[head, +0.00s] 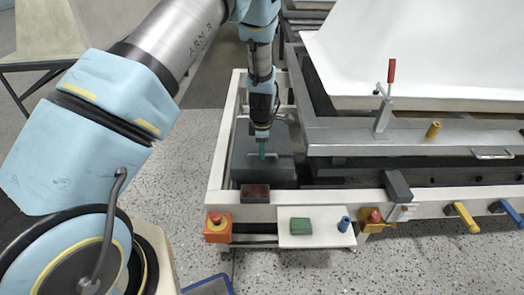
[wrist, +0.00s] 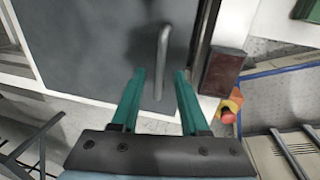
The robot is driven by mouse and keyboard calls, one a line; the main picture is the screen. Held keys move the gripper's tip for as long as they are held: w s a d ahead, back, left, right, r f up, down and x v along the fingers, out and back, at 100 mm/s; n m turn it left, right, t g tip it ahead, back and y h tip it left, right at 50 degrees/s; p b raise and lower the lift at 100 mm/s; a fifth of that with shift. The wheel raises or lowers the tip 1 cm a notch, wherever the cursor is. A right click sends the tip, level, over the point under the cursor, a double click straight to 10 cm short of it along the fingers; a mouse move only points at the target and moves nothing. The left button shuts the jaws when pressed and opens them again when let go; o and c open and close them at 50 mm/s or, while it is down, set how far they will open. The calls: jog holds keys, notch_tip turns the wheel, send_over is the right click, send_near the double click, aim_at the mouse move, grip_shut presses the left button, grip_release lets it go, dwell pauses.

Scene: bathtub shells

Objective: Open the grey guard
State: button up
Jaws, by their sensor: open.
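The grey guard (head: 281,172) is a dark grey cover set in the left end of the white machine frame. It appears closed, lying within the frame. In the wrist view, the guard (wrist: 95,45) carries a bare metal bar handle (wrist: 163,50). My gripper (head: 262,154) points down over the guard in the head view. In the wrist view, my gripper (wrist: 160,72) has its two green fingers apart, one on each side of the handle's lower part. I cannot tell how deep the handle sits between them. In the head view, the handle is mostly hidden by my gripper.
The white frame (head: 215,170) borders the guard. A dark red block (head: 255,193), a red-orange stop button (head: 217,227) and a green block (head: 300,226) are along the front. A red-handled clamp (head: 385,100) rises at right beside the white tub shell (head: 430,50). Speckled floor lies in front.

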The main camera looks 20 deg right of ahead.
jog(key=shift+w+f, duration=0.1)
jog(key=shift+f, duration=0.45)
grip_shut()
dwell(1.1)
